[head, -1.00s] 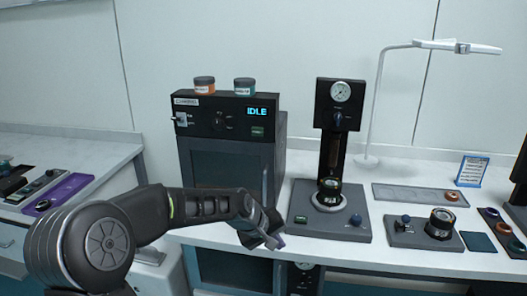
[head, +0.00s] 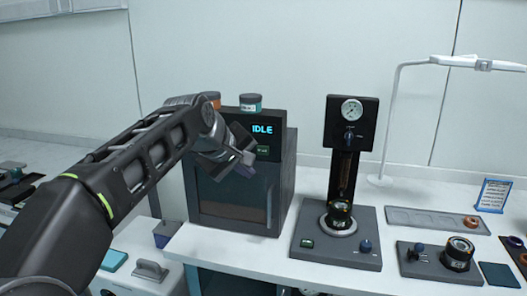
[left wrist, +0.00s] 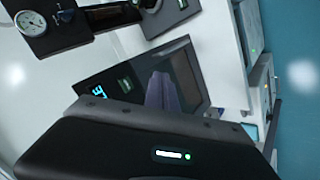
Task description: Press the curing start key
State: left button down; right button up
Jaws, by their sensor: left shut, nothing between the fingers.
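The curing oven (head: 240,205) is a dark box with a window door, and its display (head: 262,129) reads IDLE in blue. A small green key (head: 263,152) sits under the display. In the left wrist view the oven (left wrist: 190,70) appears turned sideways, with its green key (left wrist: 124,84) beyond my fingers. My left gripper (head: 243,166) is shut and empty, in front of the oven's upper right part, just left of and below the key. I cannot tell whether it touches the oven. My arm hides the left part of the control panel. My right gripper is not in view.
Two jars, orange-lidded (head: 212,99) and teal-lidded (head: 250,102), stand on the oven. A press with a gauge (head: 351,110) stands to its right. Farther right are a small fixture (head: 440,262), a grey tray (head: 420,220) and a lamp (head: 400,75). Bare worktop (head: 240,245) lies before the oven.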

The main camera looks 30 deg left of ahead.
aim_at(263, 151)
pick_arm(q)
jog(key=w+a+p, duration=0.3)
jog(key=w+p, duration=0.3)
jog(key=w, duration=0.2)
jog(key=shift+w, duration=0.2)
dwell(0.3)
dwell(1.9)
jog(key=shift+w+p, duration=0.35)
jog(key=shift+p, duration=0.05)
